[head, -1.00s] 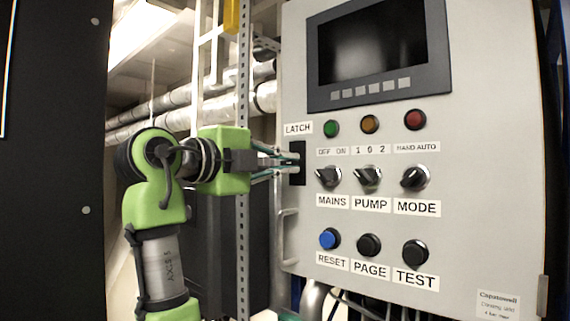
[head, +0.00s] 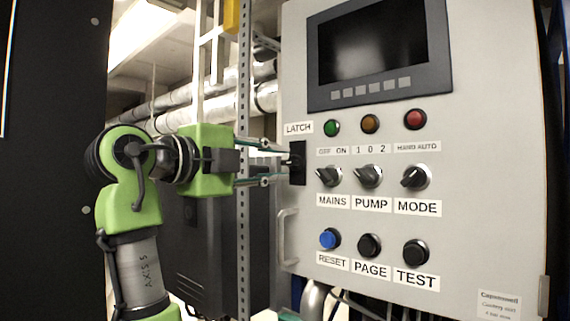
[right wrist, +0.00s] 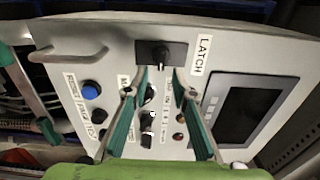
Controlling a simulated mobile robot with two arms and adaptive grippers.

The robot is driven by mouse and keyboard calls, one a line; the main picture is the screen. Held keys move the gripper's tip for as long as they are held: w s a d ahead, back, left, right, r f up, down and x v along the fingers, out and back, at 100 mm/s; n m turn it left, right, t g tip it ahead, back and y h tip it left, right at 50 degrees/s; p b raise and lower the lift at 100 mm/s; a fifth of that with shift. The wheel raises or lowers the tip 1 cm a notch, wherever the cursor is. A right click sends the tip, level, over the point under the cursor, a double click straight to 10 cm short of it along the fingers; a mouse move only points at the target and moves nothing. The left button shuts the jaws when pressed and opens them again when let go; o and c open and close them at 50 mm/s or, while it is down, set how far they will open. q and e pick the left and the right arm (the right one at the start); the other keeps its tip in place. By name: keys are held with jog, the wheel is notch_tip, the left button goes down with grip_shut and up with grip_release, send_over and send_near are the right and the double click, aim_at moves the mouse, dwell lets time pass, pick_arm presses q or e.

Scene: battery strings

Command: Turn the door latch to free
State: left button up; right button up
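The door latch is a small dark knob on a black plate (head: 298,172), beside the LATCH label on the left edge of the grey cabinet door. In the right wrist view the latch knob (right wrist: 160,56) stands on its plate just beyond the fingertips. My right gripper (head: 278,164) is level with the latch, to its left, with its two green-grey fingers spread. In the right wrist view, the right gripper (right wrist: 161,80) has a clear gap between its fingertips, with nothing held. The knob's exact angle is hard to tell. My left gripper is not in view.
Below the latch is a door handle (head: 287,236). The door carries a screen (head: 378,48), lamps, rotary switches such as MAINS (head: 328,176), and buttons such as RESET (head: 329,238). A perforated upright post (head: 243,215) stands left of the cabinet. A dark panel fills the far left.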

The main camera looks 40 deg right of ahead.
jog(key=a, duration=0.8)
jog(key=shift+s+a, duration=0.4)
jog(key=shift+f, duration=0.1)
